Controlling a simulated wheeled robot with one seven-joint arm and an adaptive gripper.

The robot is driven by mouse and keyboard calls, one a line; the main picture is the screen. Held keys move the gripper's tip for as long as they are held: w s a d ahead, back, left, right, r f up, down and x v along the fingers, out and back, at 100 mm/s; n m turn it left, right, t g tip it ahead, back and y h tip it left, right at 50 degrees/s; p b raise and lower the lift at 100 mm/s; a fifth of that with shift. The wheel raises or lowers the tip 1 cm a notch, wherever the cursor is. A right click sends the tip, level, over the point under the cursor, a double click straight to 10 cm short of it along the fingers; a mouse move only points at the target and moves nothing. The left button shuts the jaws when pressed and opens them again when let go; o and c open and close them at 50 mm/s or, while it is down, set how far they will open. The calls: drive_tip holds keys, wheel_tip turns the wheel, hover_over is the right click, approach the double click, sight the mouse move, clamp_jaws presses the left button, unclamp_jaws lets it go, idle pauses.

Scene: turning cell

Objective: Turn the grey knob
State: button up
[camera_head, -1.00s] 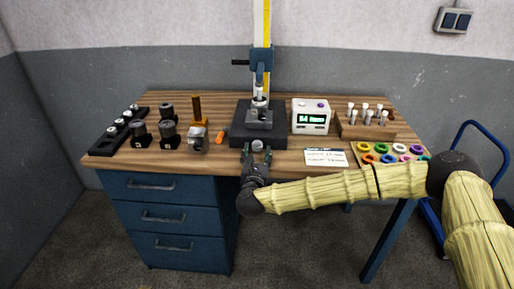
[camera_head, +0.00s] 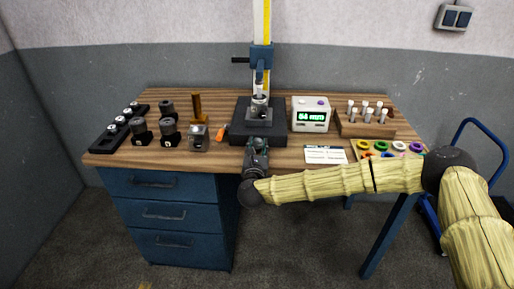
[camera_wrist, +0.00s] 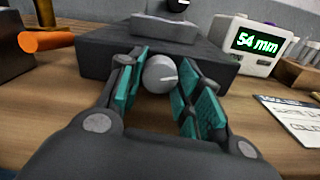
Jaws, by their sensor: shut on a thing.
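The grey knob (camera_wrist: 160,73) is round with a white line on its face that points to the right. It sits on the front of the dark base block (camera_wrist: 205,62) of the measuring stand. My gripper (camera_wrist: 158,92) has its teal-padded fingers on either side of the knob and is shut on it. In the head view my gripper (camera_head: 257,147) is at the front of the base block (camera_head: 241,133) and hides the knob. The readout box (camera_head: 311,116) to the right also shows in the wrist view (camera_wrist: 256,40), reading 54 mm.
A column (camera_head: 262,60) rises behind the base block. An orange cylinder (camera_head: 221,133) and a grey metal block (camera_head: 199,138) lie to the left. A white card (camera_head: 325,155), a wooden rack (camera_head: 365,127) and several coloured rings stand to the right.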

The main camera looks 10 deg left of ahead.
drive_tip(key=shift+f+n+b, duration=0.1)
drive_tip(key=shift+n+b, duration=0.7)
drive_tip(key=shift+n, duration=0.1)
drive_tip(key=shift+n+b, duration=0.6)
drive_tip(key=shift+n, duration=0.9)
drive_tip(key=o, duration=1)
drive_tip(key=s, duration=0.4)
drive_tip(key=s+d, duration=0.1)
drive_tip(key=s, duration=0.3)
drive_tip(key=s+d, duration=0.1)
drive_tip(key=s, duration=0.3)
